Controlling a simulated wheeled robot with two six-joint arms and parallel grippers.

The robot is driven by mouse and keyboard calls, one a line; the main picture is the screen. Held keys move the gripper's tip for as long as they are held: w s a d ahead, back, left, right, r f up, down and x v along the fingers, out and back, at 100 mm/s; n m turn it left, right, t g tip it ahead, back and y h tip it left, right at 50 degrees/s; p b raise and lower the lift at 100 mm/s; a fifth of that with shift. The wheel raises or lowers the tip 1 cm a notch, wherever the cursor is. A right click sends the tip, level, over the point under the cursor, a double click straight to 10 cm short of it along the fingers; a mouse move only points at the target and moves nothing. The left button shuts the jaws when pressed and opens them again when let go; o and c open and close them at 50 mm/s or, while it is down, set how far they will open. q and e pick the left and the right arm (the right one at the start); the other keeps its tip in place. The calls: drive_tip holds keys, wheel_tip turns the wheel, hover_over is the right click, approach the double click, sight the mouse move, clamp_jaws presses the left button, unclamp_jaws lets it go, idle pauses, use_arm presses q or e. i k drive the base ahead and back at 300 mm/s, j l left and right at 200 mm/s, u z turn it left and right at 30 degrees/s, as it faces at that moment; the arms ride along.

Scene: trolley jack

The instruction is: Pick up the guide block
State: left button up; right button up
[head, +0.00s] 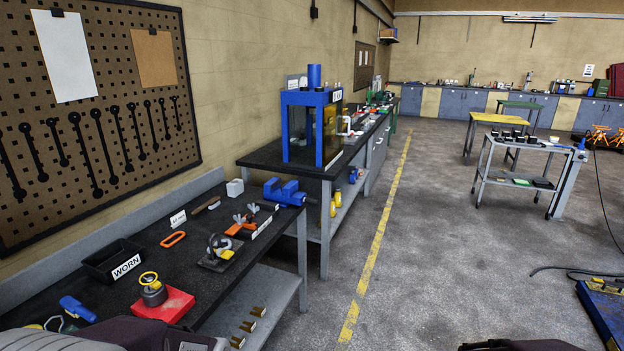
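I cannot tell for certain which thing is the guide block. A small white block (235,188) stands at the back of the near black-topped bench (140,233), left of a blue vise (285,192). Several small brass-coloured pieces (249,327) sit on the bench's grey lower shelf (262,300). Neither of my grippers shows. Only dark and grey parts of my own body show along the bottom edge.
On the near bench are a black tray marked WORN (113,262), a red block (165,304) and orange clamps. A blue press (311,125) stands on the bench beyond. A trolley (518,170) stands right. The floor beside the yellow line (375,250) is clear.

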sight(235, 187)
drive_tip(key=i+l, duration=0.1)
drive_tip(key=i, duration=2.5)
drive_tip(key=i+j+u, duration=0.1)
drive_tip(key=u, duration=0.2)
drive_tip(key=i, duration=0.45)
